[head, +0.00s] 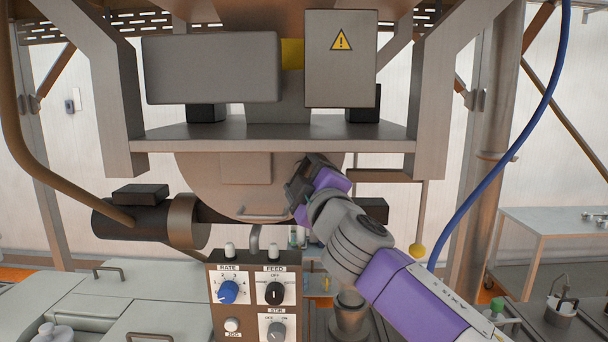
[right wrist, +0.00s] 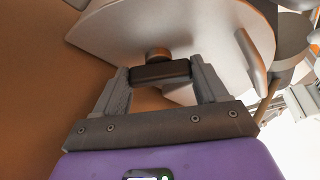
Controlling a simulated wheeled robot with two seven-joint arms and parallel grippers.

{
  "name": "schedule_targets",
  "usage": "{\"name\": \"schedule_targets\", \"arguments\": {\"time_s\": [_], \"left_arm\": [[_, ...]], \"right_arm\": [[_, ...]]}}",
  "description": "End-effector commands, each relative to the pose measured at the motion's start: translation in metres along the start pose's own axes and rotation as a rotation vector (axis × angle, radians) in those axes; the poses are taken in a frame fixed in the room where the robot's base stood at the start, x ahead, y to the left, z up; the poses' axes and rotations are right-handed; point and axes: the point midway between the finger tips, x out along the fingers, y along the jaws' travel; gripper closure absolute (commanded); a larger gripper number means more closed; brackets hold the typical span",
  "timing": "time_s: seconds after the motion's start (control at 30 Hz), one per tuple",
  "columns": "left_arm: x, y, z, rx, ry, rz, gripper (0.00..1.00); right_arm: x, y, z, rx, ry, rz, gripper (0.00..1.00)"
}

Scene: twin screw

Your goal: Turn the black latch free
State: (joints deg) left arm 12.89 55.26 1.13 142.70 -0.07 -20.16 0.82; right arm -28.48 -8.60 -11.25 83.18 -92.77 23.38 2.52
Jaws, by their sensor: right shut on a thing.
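The black latch (right wrist: 160,72) is a short dark bar on a brownish round stub, set against a pale rounded metal plate (right wrist: 185,35) in the right wrist view. My right gripper (right wrist: 158,80) has one finger at each end of the latch and is shut on it. In the head view my right gripper (head: 307,170) is at the right part of the round grey plate (head: 225,185) under the shelf. There the gripper hides the latch. My left gripper is not in view.
A control panel (head: 251,295) with knobs stands below the round plate. A dark horizontal cylinder (head: 140,222) is at the left. The shelf (head: 270,135) with two grey boxes hangs close above my right gripper. A blue hose (head: 520,135) runs down at the right.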

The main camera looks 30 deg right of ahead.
Motion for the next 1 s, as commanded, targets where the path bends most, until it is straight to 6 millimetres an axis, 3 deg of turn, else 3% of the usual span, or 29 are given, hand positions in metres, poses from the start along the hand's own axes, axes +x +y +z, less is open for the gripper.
{"name": "schedule_targets", "arguments": {"time_s": [0.6,1.0], "left_arm": [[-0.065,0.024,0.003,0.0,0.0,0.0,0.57],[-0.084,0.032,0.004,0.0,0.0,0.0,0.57]], "right_arm": [[0.001,0.006,-0.003,-0.338,-0.001,-0.143,0.58],[0.001,0.003,-0.002,-0.484,0.001,-0.203,0.58]]}}
